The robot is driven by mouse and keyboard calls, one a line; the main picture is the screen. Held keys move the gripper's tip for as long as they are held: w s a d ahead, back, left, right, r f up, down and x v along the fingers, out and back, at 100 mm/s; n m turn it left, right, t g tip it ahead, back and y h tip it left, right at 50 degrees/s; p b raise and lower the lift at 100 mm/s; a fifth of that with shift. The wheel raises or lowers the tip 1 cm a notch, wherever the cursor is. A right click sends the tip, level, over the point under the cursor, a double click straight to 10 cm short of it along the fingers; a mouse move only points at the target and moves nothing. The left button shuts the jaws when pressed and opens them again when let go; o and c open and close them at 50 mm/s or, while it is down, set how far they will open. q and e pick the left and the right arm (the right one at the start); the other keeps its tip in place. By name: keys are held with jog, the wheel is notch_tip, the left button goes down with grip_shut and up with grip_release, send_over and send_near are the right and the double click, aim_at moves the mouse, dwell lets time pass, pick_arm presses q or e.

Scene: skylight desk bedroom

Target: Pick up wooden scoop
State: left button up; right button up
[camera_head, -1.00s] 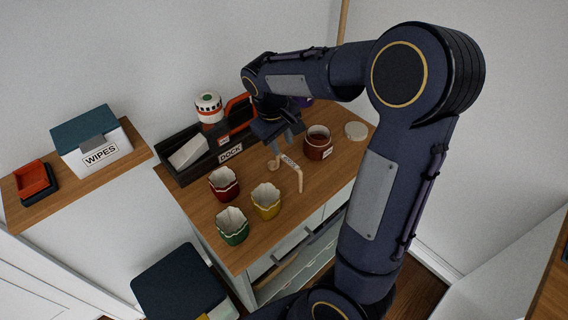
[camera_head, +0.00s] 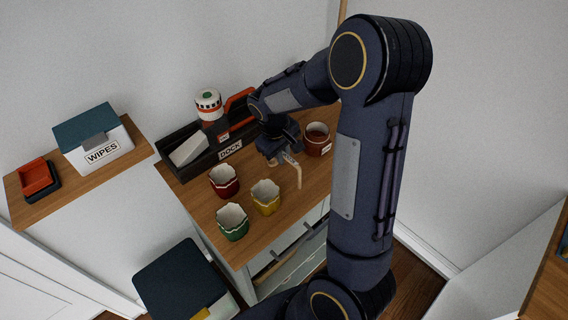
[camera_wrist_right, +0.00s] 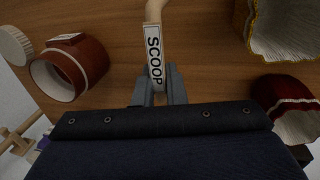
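The wooden scoop (camera_head: 299,178) lies on the wooden top of the cabinet, with a pale bent handle. Its white SCOOP label (camera_wrist_right: 155,50) shows clearly in the right wrist view. My right gripper (camera_head: 281,158) is low over the scoop, pointing down. In the wrist view its two grey fingers (camera_wrist_right: 159,88) stand on either side of the labelled part, apart from each other. The gripper body hides the rest of the scoop there. Whether the fingers touch the scoop is too small to tell. My left gripper is not in view.
A brown-red jar (camera_head: 317,139) stands close right of the gripper. Red (camera_head: 224,182), yellow (camera_head: 265,197) and green (camera_head: 232,222) cups stand to the left and front. A black DOCK tray (camera_head: 205,150) runs along the wall. A wipes box (camera_head: 98,150) sits on the left shelf.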

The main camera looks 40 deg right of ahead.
grip_shut()
jog(key=shift+r, duration=0.55)
jog(key=r, duration=0.2)
jog(key=r+b, duration=0.1)
jog(key=shift+s+a, duration=0.25)
jog(key=s+a+r+b, duration=0.1)
jog(key=s+a+r, duration=0.6)
jog(key=s+r, duration=0.2)
jog(key=shift+s+b, duration=0.4)
jog(key=shift+s, duration=0.8)
